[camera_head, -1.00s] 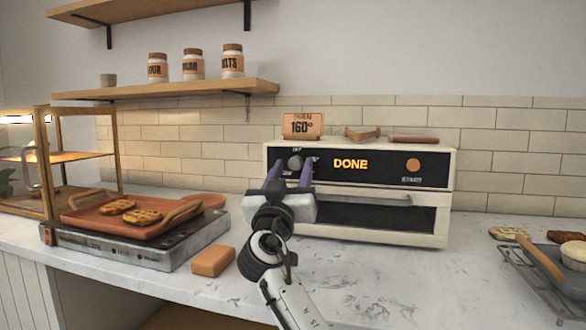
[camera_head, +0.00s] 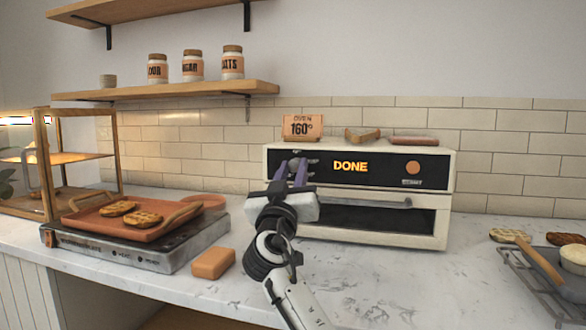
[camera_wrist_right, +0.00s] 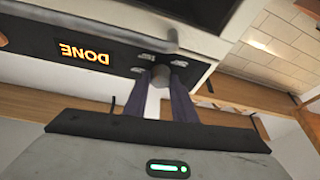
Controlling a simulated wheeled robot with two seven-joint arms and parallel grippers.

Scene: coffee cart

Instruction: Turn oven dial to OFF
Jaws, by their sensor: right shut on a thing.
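The oven (camera_head: 435,215) is a cream box with a black front panel whose display (camera_head: 350,166) reads DONE. Its dial (camera_head: 295,163) is a small grey knob at the panel's left end, partly hidden behind my fingers. My right gripper (camera_head: 292,172) is at the dial, with its two purple fingers shut on it, one on each side. In the right wrist view the grey dial (camera_wrist_right: 160,75) sits between the fingertips, with small labels around it that are too small to read. My left gripper is out of view.
An oven handle (camera_head: 380,202) runs below the panel, close to my wrist. A sign (camera_head: 302,126) reading 160° stands on the oven. An orange block (camera_head: 213,263) lies on the counter, beside a hotplate (camera_head: 185,254) bearing a tray (camera_head: 85,221). A rack (camera_head: 520,272) is at right.

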